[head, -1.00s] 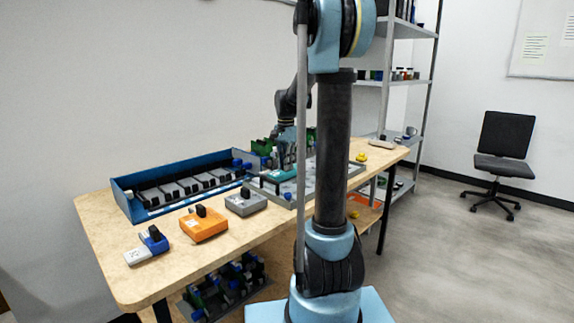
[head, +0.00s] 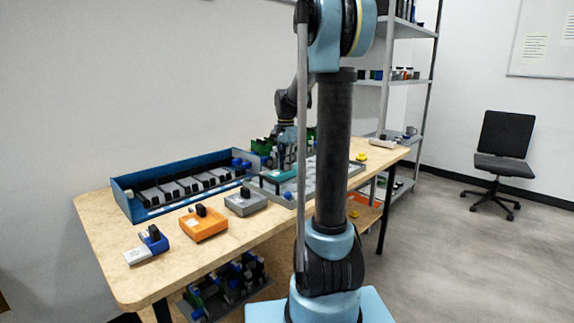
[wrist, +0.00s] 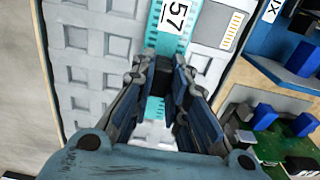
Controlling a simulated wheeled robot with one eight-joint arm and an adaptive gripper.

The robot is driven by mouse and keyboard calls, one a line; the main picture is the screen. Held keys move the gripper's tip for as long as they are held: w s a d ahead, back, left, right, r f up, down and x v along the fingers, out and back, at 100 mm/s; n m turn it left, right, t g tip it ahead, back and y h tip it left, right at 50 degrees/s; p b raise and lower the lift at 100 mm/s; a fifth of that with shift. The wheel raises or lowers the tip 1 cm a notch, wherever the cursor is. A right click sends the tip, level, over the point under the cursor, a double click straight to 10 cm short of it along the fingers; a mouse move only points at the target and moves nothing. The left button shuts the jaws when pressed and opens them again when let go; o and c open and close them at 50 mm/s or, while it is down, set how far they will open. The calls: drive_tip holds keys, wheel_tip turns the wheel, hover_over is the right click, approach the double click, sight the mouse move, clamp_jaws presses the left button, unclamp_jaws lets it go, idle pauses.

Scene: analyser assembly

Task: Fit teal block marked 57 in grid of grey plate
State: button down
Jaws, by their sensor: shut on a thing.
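The teal block marked 57 (wrist: 174,22) shows at the top of the wrist view, with its white number label visible. My gripper (wrist: 165,66) is shut on the dark grip of this block. The block lies along the right part of the grey plate (wrist: 103,48), beside a grey module. In the head view the teal block (head: 279,175) is low over the near left part of the grey plate (head: 304,194), under my gripper (head: 284,157). The fingers hide much of the block. I cannot tell whether it is fully seated in the grid.
A blue tray (head: 126,202) with several grey modules stands at the left. An orange block (head: 204,228), a grey block (head: 246,205) and a blue-and-white block (head: 146,250) lie on the table's front. A green circuit board (wrist: 268,148) is right of the plate.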

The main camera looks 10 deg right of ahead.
drive_tip(key=shift+f, duration=0.15)
drive_tip(key=c, duration=1.5)
unclamp_jaws()
drive_tip(key=shift+o, duration=0.3)
drive_tip(key=shift+s+r, duration=0.1)
drive_tip(key=shift+r, duration=1.95)
wheel_tip(320, 180, up, 7)
idle(1.3)
drive_tip(key=shift+f, duration=0.1)
